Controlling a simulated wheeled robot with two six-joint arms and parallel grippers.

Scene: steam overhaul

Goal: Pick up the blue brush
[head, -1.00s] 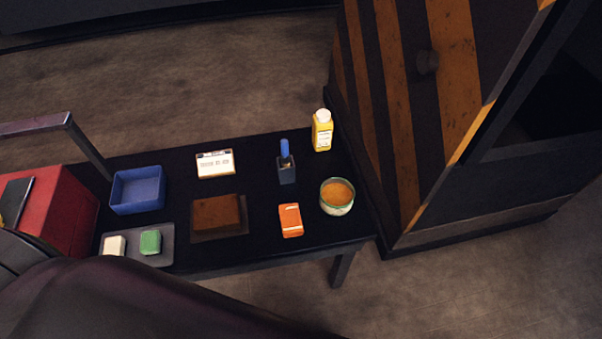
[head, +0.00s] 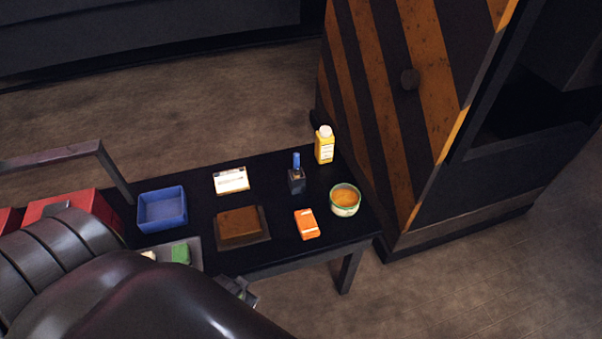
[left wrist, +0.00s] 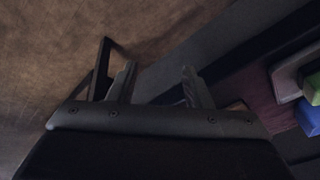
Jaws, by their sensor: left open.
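The blue brush (head: 296,161) stands upright in a small dark holder (head: 297,182) toward the right end of the black table, with its blue handle showing on top. My left arm comes in from the lower left of the head view. My left gripper (head: 240,289) is partly hidden behind it, at the table's front edge, well short of the brush. In the left wrist view the gripper (left wrist: 158,84) has its two fingers apart with nothing between them. My right gripper is not in view.
Around the brush are a yellow bottle (head: 325,146), a round tin (head: 345,199), an orange packet (head: 306,224), a white card (head: 231,180) and a brown block (head: 238,224). A blue bin (head: 162,209) stands left. A striped cabinet (head: 387,112) rises beyond the right end.

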